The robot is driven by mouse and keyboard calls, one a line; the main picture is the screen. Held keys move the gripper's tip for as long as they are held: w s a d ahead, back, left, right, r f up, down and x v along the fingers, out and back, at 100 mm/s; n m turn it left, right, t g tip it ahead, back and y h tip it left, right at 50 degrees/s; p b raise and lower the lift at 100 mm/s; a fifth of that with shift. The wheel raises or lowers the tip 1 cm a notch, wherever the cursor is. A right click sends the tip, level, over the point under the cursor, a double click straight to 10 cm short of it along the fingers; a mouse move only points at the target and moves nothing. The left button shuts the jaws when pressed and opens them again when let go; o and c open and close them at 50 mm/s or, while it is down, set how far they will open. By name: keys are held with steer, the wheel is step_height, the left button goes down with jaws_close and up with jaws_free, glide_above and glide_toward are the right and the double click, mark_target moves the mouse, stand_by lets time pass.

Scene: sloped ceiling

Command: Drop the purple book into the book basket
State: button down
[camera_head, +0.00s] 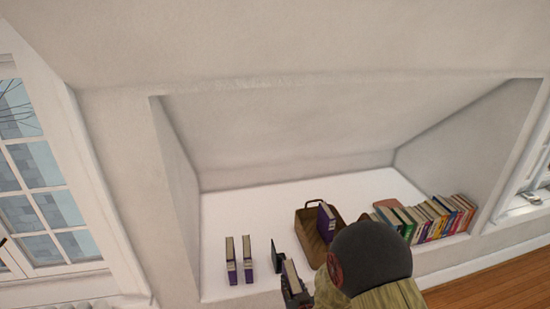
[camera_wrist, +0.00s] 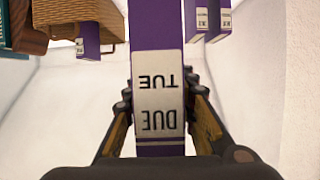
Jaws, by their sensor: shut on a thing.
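A purple book (camera_wrist: 158,50) with an upside-down white "DUE TUE" label is pinched between the fingers of my gripper (camera_wrist: 160,98) in the wrist view. In the head view my gripper (camera_head: 290,290) is partly hidden behind my dark wrist, and the top of the held book (camera_head: 292,274) shows. I cannot tell whether it touches the ledge. The brown wicker basket (camera_head: 309,238) stands to the right of the held book, apart from it. Another purple book (camera_head: 325,222) is in the basket. The basket (camera_wrist: 75,12) also shows at the wrist view's upper left.
Two purple books (camera_head: 231,262) (camera_head: 248,260) stand upright on the white ledge (camera_head: 215,215), left of my gripper. A row of mixed books (camera_head: 440,215) stands at the right. The alcove's side walls and sloped ceiling enclose the ledge. The ledge behind the standing books is clear.

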steer(key=d+r+m+h, duration=0.1)
steer(key=d+r, duration=0.2)
steer(key=d, duration=0.3)
steer(key=d+r+m+h, duration=0.1)
steer(key=d+r, duration=0.2)
steer(key=d, duration=0.4)
steer(key=shift+d+r+h+p, duration=0.25)
steer(key=shift+r+h+p, duration=0.05)
steer(key=shift+h+p, duration=0.1)
steer(key=shift+s, duration=0.15)
